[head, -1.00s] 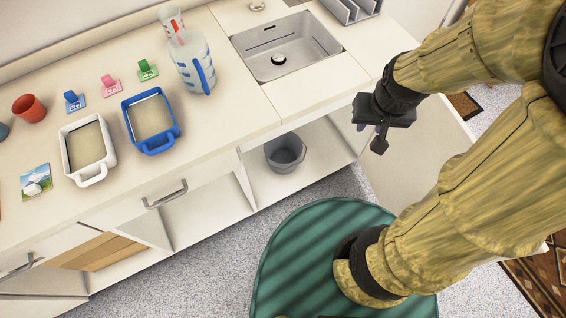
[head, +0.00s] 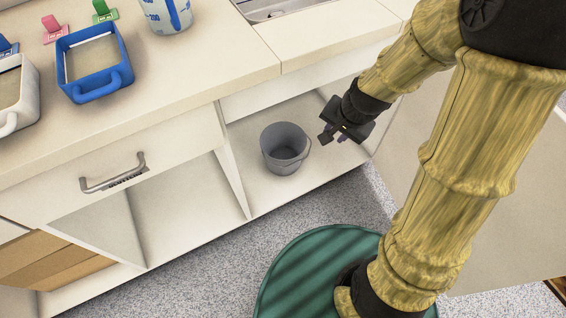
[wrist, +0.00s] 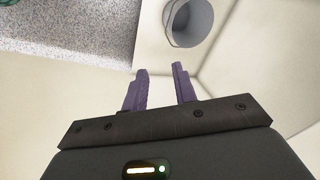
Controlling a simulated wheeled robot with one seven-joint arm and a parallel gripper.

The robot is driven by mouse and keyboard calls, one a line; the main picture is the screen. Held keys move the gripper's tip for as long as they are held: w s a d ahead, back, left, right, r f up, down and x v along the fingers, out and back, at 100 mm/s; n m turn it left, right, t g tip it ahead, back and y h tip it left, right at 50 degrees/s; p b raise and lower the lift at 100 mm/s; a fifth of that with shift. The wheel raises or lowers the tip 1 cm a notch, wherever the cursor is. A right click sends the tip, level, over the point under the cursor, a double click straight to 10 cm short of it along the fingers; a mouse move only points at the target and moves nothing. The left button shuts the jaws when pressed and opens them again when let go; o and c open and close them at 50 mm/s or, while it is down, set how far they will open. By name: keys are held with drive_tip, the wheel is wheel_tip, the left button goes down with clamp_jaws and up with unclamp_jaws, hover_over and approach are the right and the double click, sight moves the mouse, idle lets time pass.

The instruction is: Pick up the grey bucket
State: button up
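The grey bucket (head: 284,148) stands upright on the floor of the open cabinet under the counter, with a thin handle at its right side. In the wrist view the bucket (wrist: 188,22) is at the top, beyond the fingertips and partly cut off by the frame. My gripper (head: 333,136) is to the right of the bucket, at the cabinet opening, apart from it. In the wrist view my gripper (wrist: 160,72) shows two purple fingers spread apart with nothing between them.
The counter (head: 190,90) overhangs the cabinet, and a divider panel (head: 232,165) stands left of the bucket. An open door panel (head: 480,215) is at the right. A blue tray (head: 92,62) and a white tray (head: 14,95) sit on the counter.

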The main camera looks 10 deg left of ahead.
drive_tip(key=w+a+f+m+b, duration=0.2)
drive_tip(key=w+a+f+m, duration=0.1)
drive_tip(key=f, duration=0.4)
drive_tip(key=w+a+f+m+y+b, duration=0.1)
drive_tip(key=w+a+f+m, duration=0.2)
drive_tip(key=a+f+m, duration=0.2)
drive_tip(key=w+a+f+m+b, duration=0.2)
drive_tip(key=w+a+f+m, duration=0.1)
drive_tip(key=f+m, duration=0.6)
drive_tip(key=shift+a+f+g+y+b, duration=0.2)
drive_tip(key=shift+a+g+y+b, duration=0.15)
drive_tip(key=shift+a, duration=0.4)
drive_tip(key=b, duration=0.7)
hover_over(274, 160)
drive_tip(key=s+d, duration=0.1)
drive_tip(key=d, duration=0.1)
wheel_tip(274, 160, down, 11)
drive_tip(key=shift+a+r, duration=0.1)
drive_tip(key=shift+w+a+f, duration=0.1)
drive_tip(key=shift+f, duration=0.1)
drive_tip(key=b+x, duration=0.5)
drive_tip(key=shift+f, duration=0.2)
